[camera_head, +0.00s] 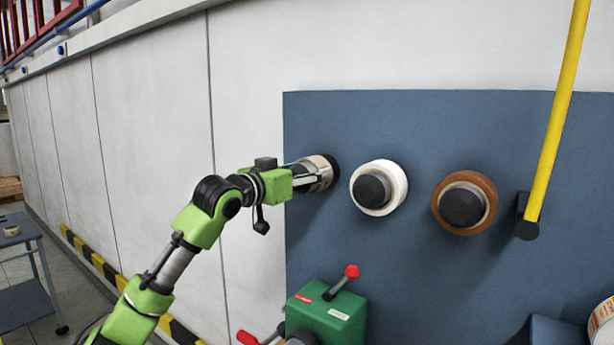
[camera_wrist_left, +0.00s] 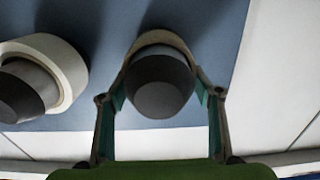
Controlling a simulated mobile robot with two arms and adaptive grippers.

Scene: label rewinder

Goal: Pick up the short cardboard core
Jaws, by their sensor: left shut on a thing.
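The short cardboard core (camera_head: 318,170) is a tan ring around the leftmost dark spindle on the blue panel. It also shows in the left wrist view (camera_wrist_left: 160,39), behind the dark round spindle end (camera_wrist_left: 160,88). My left gripper (camera_head: 312,176) reaches in from the left and is shut on the core, with one finger on each side of it in the left wrist view. The fingers partly hide the core in the head view. My right gripper is not in view.
A white roll (camera_head: 395,187) and a brown-rimmed roll (camera_head: 485,198) sit on spindles to the right. A yellow bar (camera_head: 556,115) slants beside them. A green box (camera_head: 327,318) with a red-knobbed lever (camera_head: 343,281) is below. A cart (camera_head: 25,295) stands at far left.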

